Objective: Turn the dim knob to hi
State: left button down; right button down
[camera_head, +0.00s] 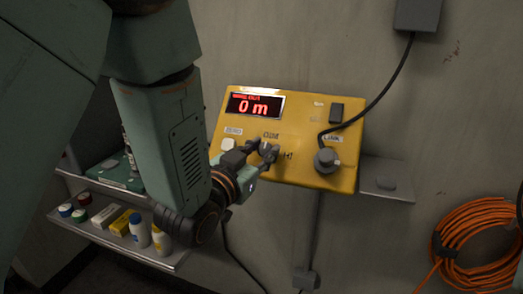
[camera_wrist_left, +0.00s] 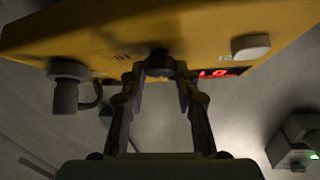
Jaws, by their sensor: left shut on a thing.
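A "HI" mark shows just right of the fingers. In the left wrist view the two fingers reach up to the knob from both sides. My right gripper is not in view.
A white ZERO button (camera_head: 228,144) is left of the gripper. A grey LINK plug (camera_head: 327,160) with a black cable is to the right, below a dark switch (camera_head: 336,113). A shelf (camera_head: 140,247) with bottles and boxes is lower left. An orange cable coil (camera_head: 478,240) hangs lower right.

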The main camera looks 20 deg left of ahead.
pick_arm(q)
jog(key=m+h, duration=0.1)
jog(key=m+h+p, duration=0.1)
jog(key=m, duration=0.1)
jog(key=shift+a+r+g, duration=0.1)
jog(key=shift+a+g, duration=0.1)
jog(key=shift+g, duration=0.2)
jog(key=shift+r+m+g+h+p, duration=0.1)
jog(key=shift+m+g+h+p, duration=0.4)
jog(key=shift+m+h+p, duration=0.45)
jog(key=m+g+p, duration=0.3)
jog(key=m+p, duration=0.1)
jog(key=p, duration=0.1)
jog(key=m+g+h+p, duration=0.1)
jog(key=m+g+p, duration=0.2)
jog(key=m+p, duration=0.2)
jog(key=m+g+h+p, duration=0.1)
jog(key=m+g+p, duration=0.2)
jog(key=m+p, duration=0.2)
jog(key=shift+w+a+r+p, duration=0.1)
jog(key=shift+w+r+p, duration=0.2)
jog(key=shift+f+m+g+y+p, duration=0.1)
jog(key=shift+m+g+y+p, duration=0.15)
jog(key=shift+m+g+p, duration=0.5)
jog(key=c, duration=1)
grip_release()
